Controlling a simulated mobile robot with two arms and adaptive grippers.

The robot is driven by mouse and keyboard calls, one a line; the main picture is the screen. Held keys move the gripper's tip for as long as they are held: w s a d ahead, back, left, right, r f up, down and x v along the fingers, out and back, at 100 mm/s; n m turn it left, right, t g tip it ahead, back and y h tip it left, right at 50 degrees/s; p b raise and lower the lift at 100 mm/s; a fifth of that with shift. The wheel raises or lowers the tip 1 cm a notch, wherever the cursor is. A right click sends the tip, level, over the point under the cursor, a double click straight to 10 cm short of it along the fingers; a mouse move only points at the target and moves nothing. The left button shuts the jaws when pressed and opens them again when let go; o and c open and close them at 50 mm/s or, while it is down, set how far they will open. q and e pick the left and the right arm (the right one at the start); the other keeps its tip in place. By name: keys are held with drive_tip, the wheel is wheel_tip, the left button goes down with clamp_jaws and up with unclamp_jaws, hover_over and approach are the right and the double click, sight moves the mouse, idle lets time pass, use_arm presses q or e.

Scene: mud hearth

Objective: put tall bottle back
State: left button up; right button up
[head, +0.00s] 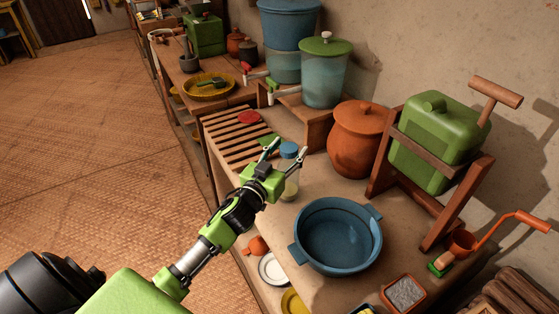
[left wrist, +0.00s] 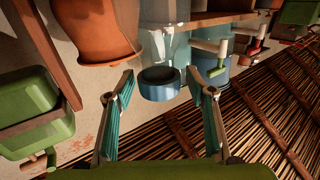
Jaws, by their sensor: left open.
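A bottle with a blue cap (head: 289,149) stands on the counter beside the slatted rack. My left gripper hides most of its body. A pale round shape (head: 289,190) shows below the gripper; I cannot tell whether it is the bottle's lower part. My left gripper (head: 288,151) is open, its fingers spread to either side of the blue cap in the head view. In the left wrist view the blue cap (left wrist: 160,83) lies between the open fingers (left wrist: 160,72), with gaps on both sides. My right gripper is not in view.
A slatted wooden rack (head: 228,145) holds a red lid (head: 249,117). A clay jar (head: 356,142) and a green canister (head: 434,145) in a wooden stand are behind and right. A blue basin (head: 338,238) sits in front. Water containers (head: 325,78) stand at the back.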

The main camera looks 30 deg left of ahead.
use_arm(q)
drive_tip(key=s+b, duration=0.1)
drive_tip(key=s, duration=1.1)
drive_tip(key=shift+d, duration=0.2)
drive_tip(key=shift+f, duration=0.1)
